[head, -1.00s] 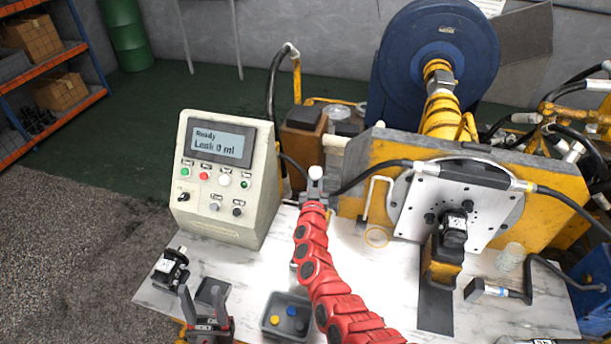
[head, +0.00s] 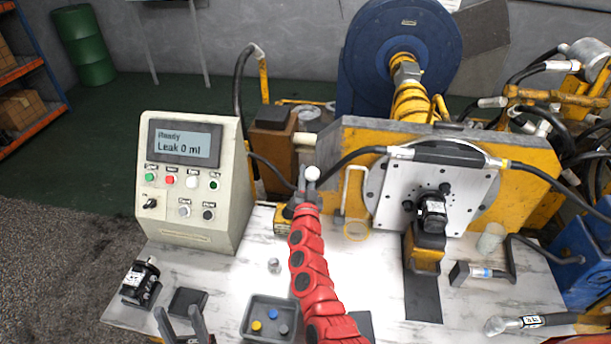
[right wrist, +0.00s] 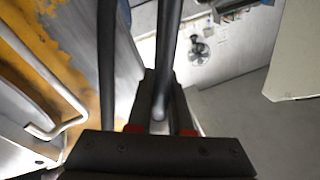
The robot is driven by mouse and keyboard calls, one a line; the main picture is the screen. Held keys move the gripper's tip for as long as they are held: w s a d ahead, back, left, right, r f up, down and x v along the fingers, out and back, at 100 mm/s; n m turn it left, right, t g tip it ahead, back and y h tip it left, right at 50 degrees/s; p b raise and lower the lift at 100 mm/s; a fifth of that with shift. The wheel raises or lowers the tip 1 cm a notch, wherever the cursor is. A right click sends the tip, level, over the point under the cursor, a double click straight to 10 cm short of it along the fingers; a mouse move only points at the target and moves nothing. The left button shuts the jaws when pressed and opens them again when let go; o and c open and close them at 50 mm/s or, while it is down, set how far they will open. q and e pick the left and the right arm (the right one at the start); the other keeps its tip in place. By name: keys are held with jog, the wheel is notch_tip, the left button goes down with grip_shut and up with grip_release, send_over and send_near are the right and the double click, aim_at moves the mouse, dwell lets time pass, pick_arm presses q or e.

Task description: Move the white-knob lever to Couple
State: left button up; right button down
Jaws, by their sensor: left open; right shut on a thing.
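The white-knob lever shows its white knob (head: 312,173) in the head view, left of the round-holed metal plate (head: 437,195). My red right arm reaches up to it, and my right gripper (head: 305,190) is shut around it just below the knob. In the right wrist view my right gripper (right wrist: 160,122) has a pale piece between its red pads. The lever's lower part and any Couple marking are hidden or unreadable. My left gripper (head: 182,328) is open and empty at the bottom edge of the head view.
The control box (head: 190,175) reads "Ready, Leak 0 ml" on the left. A grey tray (head: 248,330) with small coloured parts, a black motor (head: 141,283) and a dark pad (head: 188,302) lie in front. Black hoses (head: 350,160) pass close to the lever.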

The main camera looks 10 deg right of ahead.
jog(key=shift+f, duration=0.15)
jog(key=c, duration=0.8)
grip_release()
jog(key=shift+d, duration=0.15)
jog(key=shift+c, duration=0.2)
jog(key=shift+s+a, duration=0.2)
jog(key=shift+s, duration=0.4)
jog(key=b+v, duration=0.2)
jog(key=v, duration=1.4)
jog(key=shift+s, duration=0.15)
